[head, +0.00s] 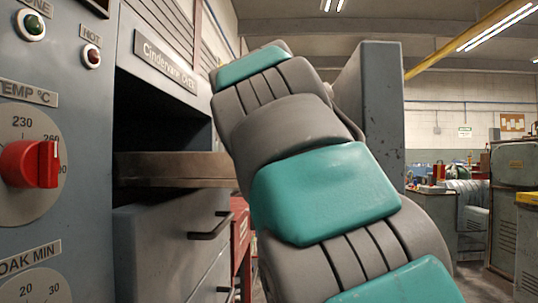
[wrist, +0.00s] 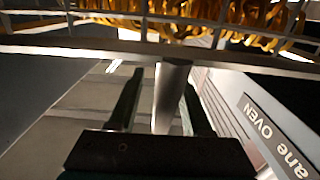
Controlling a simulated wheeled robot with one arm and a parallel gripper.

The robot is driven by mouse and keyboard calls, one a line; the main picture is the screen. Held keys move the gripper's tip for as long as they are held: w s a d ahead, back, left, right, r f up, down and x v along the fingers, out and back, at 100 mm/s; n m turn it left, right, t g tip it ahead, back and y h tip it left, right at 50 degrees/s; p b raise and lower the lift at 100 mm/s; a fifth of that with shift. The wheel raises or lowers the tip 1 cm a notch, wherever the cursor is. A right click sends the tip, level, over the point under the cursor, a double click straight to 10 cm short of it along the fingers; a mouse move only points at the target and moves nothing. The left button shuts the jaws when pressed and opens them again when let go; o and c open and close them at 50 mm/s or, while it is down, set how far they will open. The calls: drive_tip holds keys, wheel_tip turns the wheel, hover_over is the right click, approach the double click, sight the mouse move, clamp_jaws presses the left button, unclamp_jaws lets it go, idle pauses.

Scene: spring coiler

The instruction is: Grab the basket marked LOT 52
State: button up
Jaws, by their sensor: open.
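A wire basket (wrist: 130,20) filled with golden-yellow coiled springs crosses the top of the wrist view. A pale metal bar (wrist: 172,92), which looks like its handle, runs from the basket's edge toward my gripper. My gripper (wrist: 160,82) is open, with one dark finger on each side of the bar in the picture. I cannot tell whether either finger touches it. No LOT marking on the basket shows. In the head view my own arm covers the gripper, and I cannot make out the basket there.
The oven's sign (head: 165,63) is above its dark opening, with a metal ledge (head: 175,169) below. A drawer handle (head: 209,228) juts out under the ledge. A red knob (head: 30,163) is on the left panel. A grey upright panel (head: 383,110) stands right of my arm.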

drive_tip(key=shift+c, duration=0.3)
drive_tip(key=shift+s, duration=0.1)
clamp_jaws()
drive_tip(key=shift+r, duration=0.1)
idle(0.8)
